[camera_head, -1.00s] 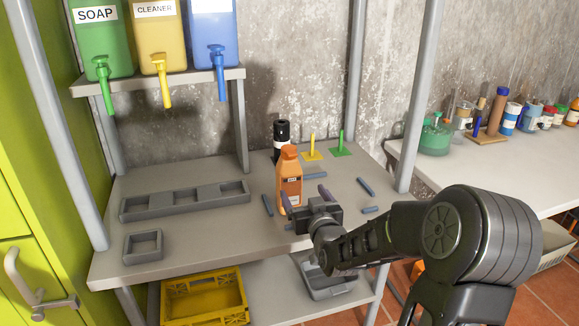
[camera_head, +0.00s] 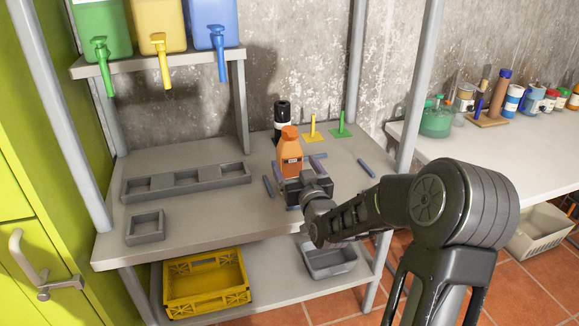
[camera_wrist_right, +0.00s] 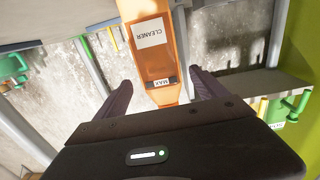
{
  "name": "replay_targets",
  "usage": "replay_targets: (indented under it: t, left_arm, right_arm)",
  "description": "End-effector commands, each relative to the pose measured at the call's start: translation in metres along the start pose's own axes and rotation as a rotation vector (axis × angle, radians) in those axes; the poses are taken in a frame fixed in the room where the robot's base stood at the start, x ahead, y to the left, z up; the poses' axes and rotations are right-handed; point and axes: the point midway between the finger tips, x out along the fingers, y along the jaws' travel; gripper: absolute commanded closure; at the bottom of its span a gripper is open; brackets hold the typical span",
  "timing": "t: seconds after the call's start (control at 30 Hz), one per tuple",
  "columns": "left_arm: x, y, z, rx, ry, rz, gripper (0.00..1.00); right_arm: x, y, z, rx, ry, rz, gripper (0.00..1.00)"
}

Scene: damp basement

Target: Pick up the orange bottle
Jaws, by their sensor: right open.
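In the right wrist view the bottle (camera_wrist_right: 155,55) appears upside down, with a white CLEANER label and a MAX mark. My right gripper (camera_head: 302,172) is right at the bottle on its near side and hides its lower part. In the right wrist view its two purple fingers (camera_wrist_right: 160,80) are open, one on each side of the bottle, with gaps visible. My left gripper is not in view.
A black bottle (camera_head: 282,118) stands just behind the orange one. Yellow (camera_head: 313,131) and green (camera_head: 341,128) upright pegs stand at the back right. Low grey bars lie around the bottle. A grey compartment tray (camera_head: 187,179) sits left. A yellow crate (camera_head: 207,286) is below.

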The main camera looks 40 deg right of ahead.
Motion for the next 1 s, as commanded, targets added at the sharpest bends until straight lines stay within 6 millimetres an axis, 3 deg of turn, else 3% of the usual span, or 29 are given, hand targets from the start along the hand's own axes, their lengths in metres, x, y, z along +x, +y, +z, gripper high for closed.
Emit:
replay_targets:
  t: [0.47, 1.0]
  left_arm:
    - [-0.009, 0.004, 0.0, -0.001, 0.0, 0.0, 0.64]
    - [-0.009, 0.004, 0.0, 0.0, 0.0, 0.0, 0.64]
  right_arm:
    - [0.05, -0.001, 0.004, 0.001, -0.001, 0.0, 0.18]
    - [0.052, -0.001, 0.004, 0.001, 0.0, 0.0, 0.18]
